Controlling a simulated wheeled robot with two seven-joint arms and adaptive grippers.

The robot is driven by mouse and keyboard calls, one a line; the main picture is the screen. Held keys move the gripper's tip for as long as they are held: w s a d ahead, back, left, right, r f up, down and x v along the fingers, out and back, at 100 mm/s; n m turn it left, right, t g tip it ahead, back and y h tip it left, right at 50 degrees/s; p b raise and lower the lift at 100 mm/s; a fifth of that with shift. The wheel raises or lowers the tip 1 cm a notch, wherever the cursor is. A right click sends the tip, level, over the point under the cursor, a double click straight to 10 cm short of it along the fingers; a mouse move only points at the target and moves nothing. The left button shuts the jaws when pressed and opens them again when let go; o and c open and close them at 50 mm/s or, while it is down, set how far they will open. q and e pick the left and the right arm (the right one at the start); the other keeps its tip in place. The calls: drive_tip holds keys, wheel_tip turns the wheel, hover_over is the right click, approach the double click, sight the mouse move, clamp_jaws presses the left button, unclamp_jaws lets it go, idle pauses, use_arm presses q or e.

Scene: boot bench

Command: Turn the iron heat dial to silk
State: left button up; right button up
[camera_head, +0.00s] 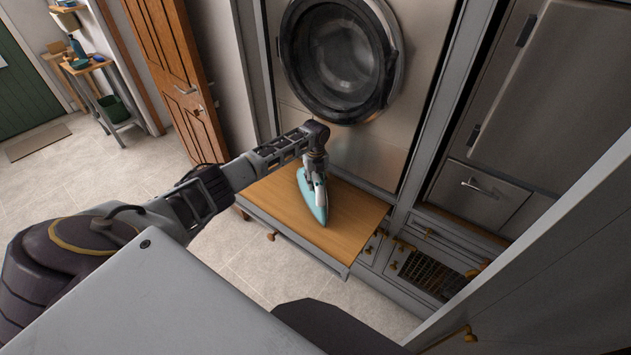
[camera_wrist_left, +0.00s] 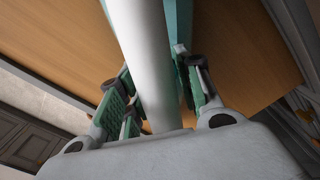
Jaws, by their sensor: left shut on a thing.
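A teal and white iron (camera_head: 321,213) rests on the pulled-out wooden board below the washing machine. My left gripper (camera_head: 318,181) reaches down onto it from above. In the left wrist view, the fingers of my left gripper (camera_wrist_left: 158,100) are closed on both sides of a long white part of the iron (camera_wrist_left: 143,45), which looks like its handle. Teal body shows behind it. The heat dial and its markings cannot be made out in either view. My right gripper is not in view.
The wooden board (camera_head: 345,232) has bare room to the right of the iron. The round-doored washing machine (camera_head: 340,60) stands close behind. Cabinet drawers with a grille (camera_head: 430,272) are to the right. A brown door (camera_head: 172,75) stands at the back left.

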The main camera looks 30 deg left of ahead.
use_arm(q)
drive_tip(key=shift+m, duration=1.1)
drive_tip(key=o, duration=1)
drive_tip(key=shift+o, duration=0.2)
drive_tip(key=shift+r, duration=0.1)
drive_tip(key=shift+r, duration=5.95)
